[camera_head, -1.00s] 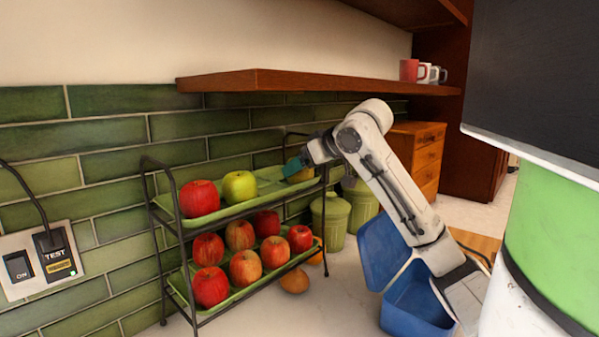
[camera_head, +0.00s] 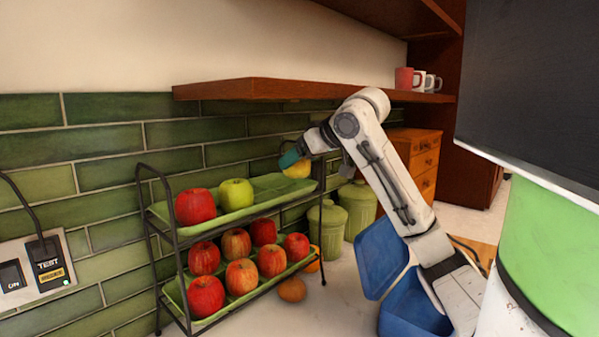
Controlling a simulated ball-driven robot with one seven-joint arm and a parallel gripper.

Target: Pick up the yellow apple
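The yellow apple (camera_head: 298,170) is at the far right end of the rack's upper green tray (camera_head: 268,186). It appears raised a little above the tray. My gripper (camera_head: 290,158), with teal fingertips, reaches in from the right and is against the apple's upper left side. It appears shut on the apple, though the far finger is hidden. A yellow-green apple (camera_head: 236,194) and a red apple (camera_head: 195,206) sit on the left part of the same tray.
The lower tray (camera_head: 226,306) holds several red apples. A wooden shelf (camera_head: 290,90) hangs close above my arm. A blue open box (camera_head: 412,306) and an orange-brown fruit (camera_head: 292,289) are on the counter.

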